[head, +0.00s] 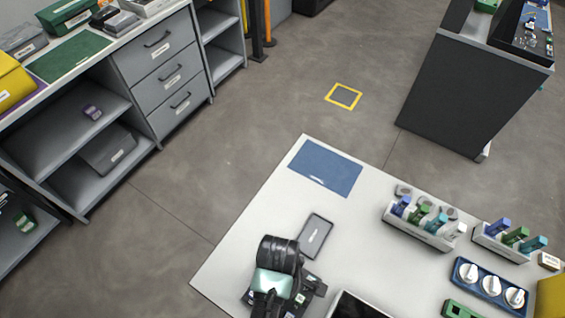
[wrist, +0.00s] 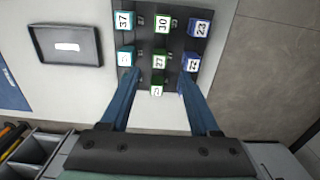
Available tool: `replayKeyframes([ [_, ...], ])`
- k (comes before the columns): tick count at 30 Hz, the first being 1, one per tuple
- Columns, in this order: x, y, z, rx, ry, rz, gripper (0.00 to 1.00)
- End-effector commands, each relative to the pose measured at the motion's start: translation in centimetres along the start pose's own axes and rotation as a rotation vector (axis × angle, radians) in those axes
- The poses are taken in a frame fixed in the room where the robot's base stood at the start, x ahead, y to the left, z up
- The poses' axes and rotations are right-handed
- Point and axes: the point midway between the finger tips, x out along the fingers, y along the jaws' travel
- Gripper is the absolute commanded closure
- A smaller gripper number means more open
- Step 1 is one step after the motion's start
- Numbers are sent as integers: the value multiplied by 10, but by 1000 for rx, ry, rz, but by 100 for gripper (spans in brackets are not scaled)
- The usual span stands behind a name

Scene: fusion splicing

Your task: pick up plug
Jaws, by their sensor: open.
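My gripper (wrist: 158,80) is open, with its two blue fingers apart in the wrist view. Several small plugs with number labels stand in a dark rack (wrist: 143,40) beyond and between the fingertips. A green plug labelled 27 (wrist: 159,60) and another green plug (wrist: 157,91) lie between the fingers. A teal plug (wrist: 126,57) is by the left fingertip and a blue plug (wrist: 193,63) by the right one. A teal 37 (wrist: 124,20), green 30 (wrist: 162,24) and blue 23 (wrist: 200,26) are farther off. In the head view my arm hides most of the rack.
A dark shallow tray (wrist: 68,46) lies left of the rack. The white table (head: 355,228) also holds a blue mat (head: 325,167), two white racks of coloured plugs (head: 420,236) (head: 505,250) and a blue block with white knobs (head: 469,270). The table's middle is clear.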

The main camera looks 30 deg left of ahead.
Motion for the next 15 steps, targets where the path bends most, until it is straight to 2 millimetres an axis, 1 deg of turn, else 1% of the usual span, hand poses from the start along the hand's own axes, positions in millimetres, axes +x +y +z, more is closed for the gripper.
replayKeyframes([
  [5, 10, 0, 1, 2, 0, 0, 38],
  [11, 34, 1, 7, 3, -1, -2, 38],
  [15, 52, 1, 7, 3, 0, 0, 38],
])
